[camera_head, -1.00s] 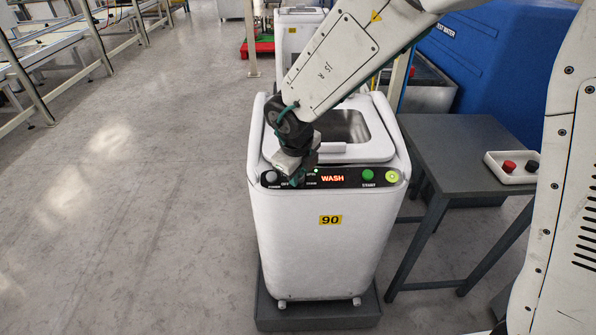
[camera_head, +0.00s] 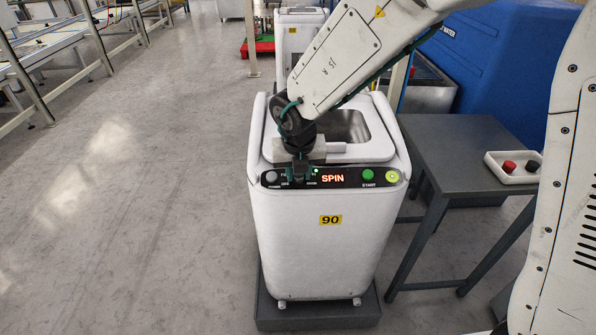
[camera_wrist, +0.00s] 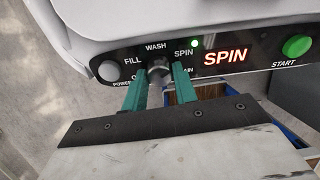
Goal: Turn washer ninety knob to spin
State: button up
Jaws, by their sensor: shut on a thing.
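The washer (camera_head: 320,245) is white and bears a yellow 90 label (camera_head: 330,219). Its black control panel (camera_head: 345,177) has a display (camera_head: 332,178) reading SPIN. In the wrist view the display (camera_wrist: 225,57) also reads SPIN, and a green light (camera_wrist: 194,43) glows beside the SPIN mark. The knob (camera_wrist: 159,70) sits among the marks FILL, WASH and SPIN. My gripper (camera_wrist: 158,82) has its green fingers on either side of the knob, shut on it. In the head view my gripper (camera_head: 301,172) is at the panel's left part and hides the knob.
A green START button (camera_wrist: 297,47) is right of the display and a grey power button (camera_wrist: 110,70) is left of the knob. A grey table (camera_head: 455,150) with a white box of red and black knobs (camera_head: 512,168) stands to the right. The floor at left is clear.

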jog(key=shift+m, duration=0.4)
jog(key=o, duration=1)
jog(key=v, duration=0.3)
jog(key=s, duration=1.2)
jog(key=shift+a, duration=0.25)
